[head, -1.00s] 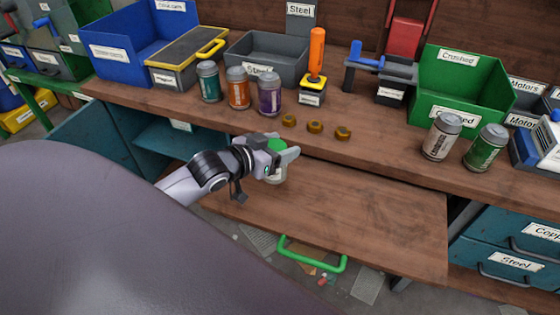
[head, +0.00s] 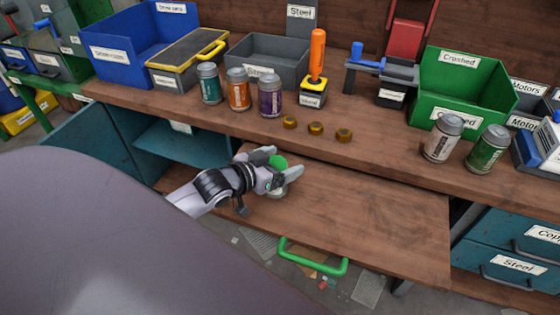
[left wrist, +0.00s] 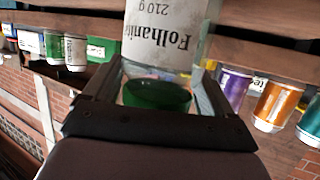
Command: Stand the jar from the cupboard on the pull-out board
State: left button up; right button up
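The jar (head: 279,163) has a green lid and a clear body with a pale label, which shows large in the left wrist view (left wrist: 162,42). It is upright over the left part of the brown pull-out board (head: 365,210). My left gripper (head: 276,166) has its fingers on both sides of the jar near the lid and appears shut on it. The jar's base is low over the board; I cannot tell whether it touches. The cupboard (head: 185,148) is the open teal space left of the board. My right gripper is not in view.
The board's middle and right are clear, with a green handle (head: 313,260) at its front. On the worktop behind stand several cans, including an orange one (head: 238,90), brass nuts (head: 315,128), and a green bin (head: 465,90).

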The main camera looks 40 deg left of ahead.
pick_arm(q)
jog(key=shift+r, duration=0.15)
jog(key=p+v, duration=0.1)
jog(key=v, duration=1.1)
dwell(0.6)
jog(key=s+d+f+g+y, duration=0.1)
jog(key=s+d+f+g, duration=0.3)
jog(key=s, duration=0.3)
jog(key=s+d+f+g+y, duration=0.1)
jog(key=s+d+f+g, duration=0.2)
jog(key=s+d+g, duration=0.3)
jog(key=w+d+f+t+h+p, duration=0.1)
jog(key=w+f+t+p, duration=0.1)
jog(key=w+f+t, duration=0.3)
jog(key=shift+d+f+t+h+p, duration=0.35)
jog(key=shift+f+t+h, duration=0.05)
jog(key=shift+f+t, duration=0.45)
